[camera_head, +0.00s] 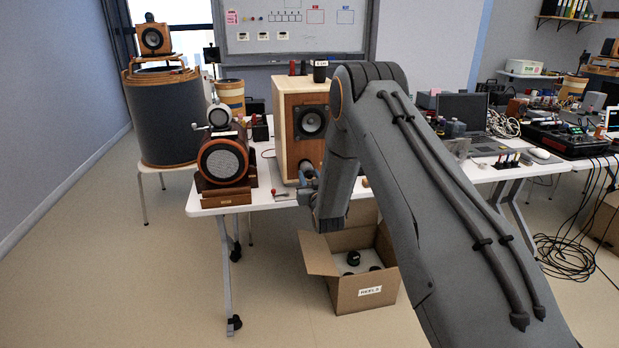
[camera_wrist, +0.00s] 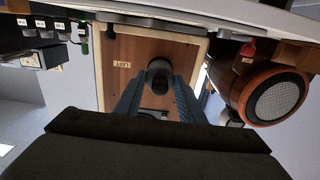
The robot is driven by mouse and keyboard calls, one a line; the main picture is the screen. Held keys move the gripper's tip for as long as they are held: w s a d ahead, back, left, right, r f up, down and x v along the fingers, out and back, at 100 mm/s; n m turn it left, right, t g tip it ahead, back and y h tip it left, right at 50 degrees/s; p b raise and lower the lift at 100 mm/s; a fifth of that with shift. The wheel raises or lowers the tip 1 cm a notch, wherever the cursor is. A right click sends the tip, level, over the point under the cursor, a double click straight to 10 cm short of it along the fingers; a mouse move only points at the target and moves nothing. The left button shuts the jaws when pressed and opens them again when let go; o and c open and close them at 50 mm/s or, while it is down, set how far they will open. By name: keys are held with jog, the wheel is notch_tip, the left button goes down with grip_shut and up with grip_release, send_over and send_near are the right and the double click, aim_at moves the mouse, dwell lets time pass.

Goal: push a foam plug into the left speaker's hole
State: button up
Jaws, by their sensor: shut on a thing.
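The left speaker (camera_head: 287,105) is a wooden box with a pale front edge, standing on the white table. Its front shows a dark round driver (camera_head: 310,122) and, lower down, a dark hole (camera_head: 306,165). In the wrist view, which is upside down, the speaker's brown front (camera_wrist: 185,55) carries a "LEFT" label. My gripper (camera_head: 308,181) is in front of the speaker's lower part. In the wrist view my gripper (camera_wrist: 158,88) is shut on a dark round foam plug (camera_wrist: 160,69). The plug covers the hole there; I cannot tell whether it touches or enters it.
A round reddish-wood speaker (camera_head: 223,161) stands on the table (camera_head: 262,187) to the left. An open cardboard box (camera_head: 345,293) with dark round things is on the floor below. A laptop (camera_head: 463,113) and clutter lie at the right. Floor at the left front is clear.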

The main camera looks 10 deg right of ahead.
jog(key=shift+w+b, duration=2)
jog(key=shift+w, duration=0.55)
dwell(1.0)
jog(key=o, duration=1.2)
jog(key=s, duration=0.7)
jog(key=shift+s+r, duration=0.1)
jog(key=shift+s, duration=0.3)
jog(key=shift+s+r+g, duration=0.1)
jog(key=shift+s+g, duration=0.15)
jog(key=shift+g, duration=0.05)
jog(key=s+r+g, duration=0.1)
jog(key=s+g, duration=0.4)
jog(key=s, duration=1.1)
jog(key=s+r+g+p, duration=0.1)
jog(key=s+g, duration=0.5)
jog(key=s, duration=1)
jog(key=s+r+g+p, duration=0.1)
jog(key=s+g, duration=0.5)
jog(key=s, duration=1.1)
jog(key=shift+a+r, duration=0.1)
jog(key=shift+r, duration=0.4)
